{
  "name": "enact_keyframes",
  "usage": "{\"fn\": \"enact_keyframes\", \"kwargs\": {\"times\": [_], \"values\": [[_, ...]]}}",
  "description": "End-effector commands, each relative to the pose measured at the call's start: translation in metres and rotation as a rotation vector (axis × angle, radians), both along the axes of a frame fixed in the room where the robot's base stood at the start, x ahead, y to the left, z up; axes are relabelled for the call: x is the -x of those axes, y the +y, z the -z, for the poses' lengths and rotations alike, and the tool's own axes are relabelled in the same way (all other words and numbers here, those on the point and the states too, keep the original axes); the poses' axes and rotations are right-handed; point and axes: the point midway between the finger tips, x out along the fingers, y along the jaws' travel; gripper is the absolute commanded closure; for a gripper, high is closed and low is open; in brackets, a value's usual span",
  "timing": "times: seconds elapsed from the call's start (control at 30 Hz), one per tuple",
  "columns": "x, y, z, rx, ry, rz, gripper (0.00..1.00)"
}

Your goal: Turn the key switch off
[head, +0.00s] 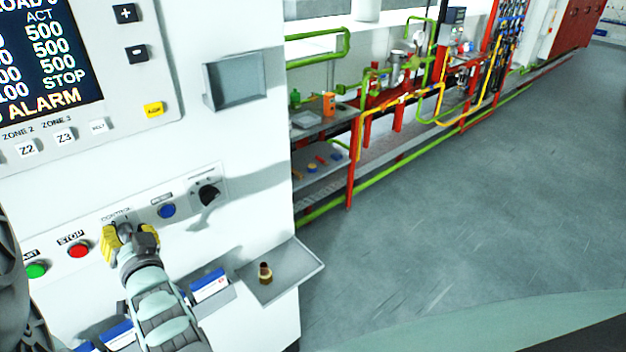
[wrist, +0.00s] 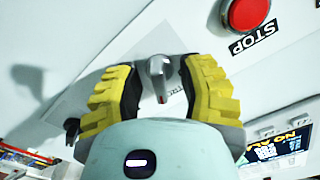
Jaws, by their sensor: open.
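The key switch (wrist: 160,72) shows in the wrist view as a silver grip with a red mark, on the white panel by a partly hidden label. My gripper (wrist: 158,82) is open, with a yellow-padded finger on each side of the switch. I cannot tell whether either pad touches it. In the head view my gripper (head: 130,238) is at the control panel (head: 190,222), just below the CONTROL label, and hides the switch there.
A red STOP button (head: 79,249) and a green button (head: 37,270) are left of my gripper. A blue button (head: 167,211) and a black knob (head: 208,193) are to the right. A small tray (head: 295,283) holding a brass-coloured part (head: 265,273) juts out below. Open floor lies right.

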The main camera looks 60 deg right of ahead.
Motion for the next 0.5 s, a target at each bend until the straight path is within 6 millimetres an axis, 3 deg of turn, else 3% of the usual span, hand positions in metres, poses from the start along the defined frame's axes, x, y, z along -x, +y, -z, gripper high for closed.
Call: {"fn": "enact_keyframes", "kwargs": {"times": [0.5], "values": [[-0.0002, 0.0004, 0.0, 0.001, 0.001, -0.001, 1.0]]}}
